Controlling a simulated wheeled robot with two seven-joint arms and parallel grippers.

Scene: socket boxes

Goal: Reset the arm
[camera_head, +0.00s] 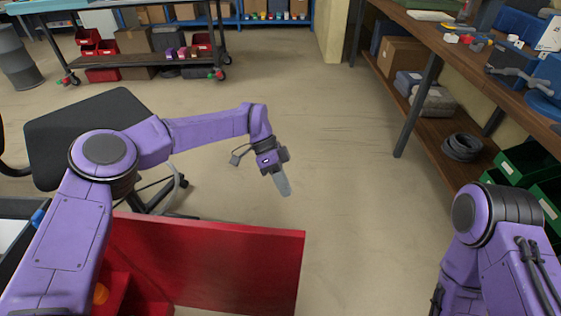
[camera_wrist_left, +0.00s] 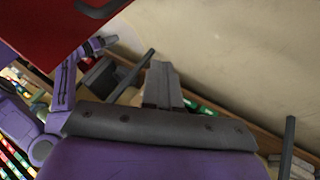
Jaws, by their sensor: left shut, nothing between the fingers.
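My left arm reaches in from the left in the head view. Its gripper (camera_head: 282,184) hangs over bare floor beyond the red panel, pointing down, with its fingers together and empty. In the left wrist view the closed fingers (camera_wrist_left: 163,85) show at the middle, with nothing between them. My right arm (camera_head: 485,245) shows at the lower right of the head view, folded low; its gripper is out of the frame.
A red panel (camera_head: 215,262) stands in front, below the left gripper. A black chair (camera_head: 90,115) is close behind the left arm. A wooden workbench (camera_head: 455,50) with shelves lines the right. A wheeled cart (camera_head: 150,62) stands far left. The middle floor is clear.

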